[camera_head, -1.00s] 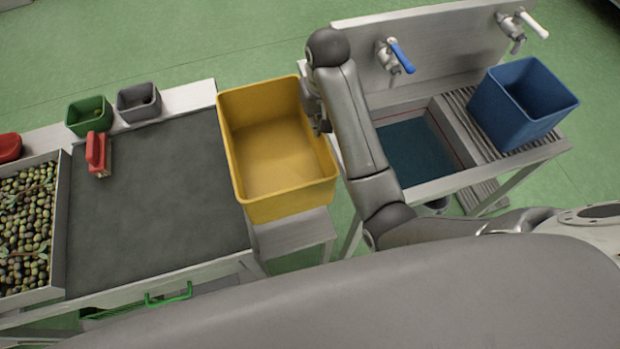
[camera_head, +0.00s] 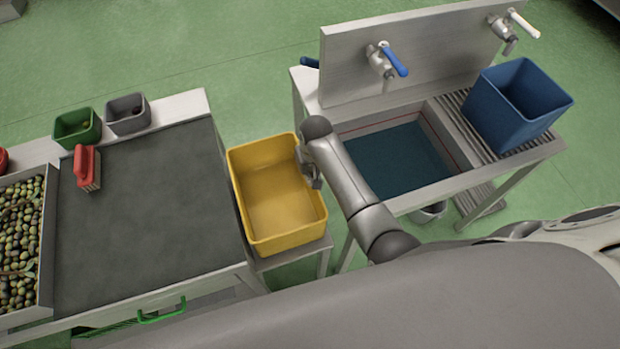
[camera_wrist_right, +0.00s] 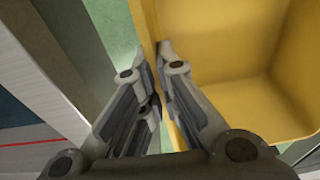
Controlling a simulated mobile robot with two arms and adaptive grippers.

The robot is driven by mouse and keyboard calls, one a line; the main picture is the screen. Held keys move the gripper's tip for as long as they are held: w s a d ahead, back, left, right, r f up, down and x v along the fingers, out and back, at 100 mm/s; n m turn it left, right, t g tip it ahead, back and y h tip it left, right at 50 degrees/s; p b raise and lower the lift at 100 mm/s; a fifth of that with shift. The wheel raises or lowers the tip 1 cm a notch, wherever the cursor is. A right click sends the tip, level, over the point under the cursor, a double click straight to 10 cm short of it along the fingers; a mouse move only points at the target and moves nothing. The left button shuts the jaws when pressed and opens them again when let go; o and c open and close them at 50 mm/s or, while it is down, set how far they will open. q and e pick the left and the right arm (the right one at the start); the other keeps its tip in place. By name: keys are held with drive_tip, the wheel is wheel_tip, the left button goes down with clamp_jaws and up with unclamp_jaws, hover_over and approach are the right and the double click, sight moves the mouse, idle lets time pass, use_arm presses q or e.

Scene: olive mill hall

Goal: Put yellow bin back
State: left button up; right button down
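The yellow bin (camera_head: 272,200) is empty and upright, at or just above a low grey stand (camera_head: 292,258) between the work table and the sink; I cannot tell whether it rests there. My right gripper (camera_head: 312,178) is at the bin's right wall. In the right wrist view, the fingers (camera_wrist_right: 156,92) straddle the wall of the yellow bin (camera_wrist_right: 225,50), one inside and one outside, close together on it. My left gripper is not in view.
The work table (camera_head: 140,190) stands at the left with a red-handled brush (camera_head: 88,167), a green bin (camera_head: 77,128), a grey bin (camera_head: 128,116) and an olive tray (camera_head: 46,262). At the right are the sink (camera_head: 400,160) and a blue bin (camera_head: 518,105).

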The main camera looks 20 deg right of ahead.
drive_tip(key=shift+f, duration=1.85)
drive_tip(key=c, duration=1.6)
unclamp_jaws()
drive_tip(key=shift+c, duration=0.2)
wheel_tip(320, 180, up, 12)
drive_tip(key=s, duration=0.1)
drive_tip(key=shift+s+d, duration=0.15)
drive_tip(key=shift+s, duration=0.05)
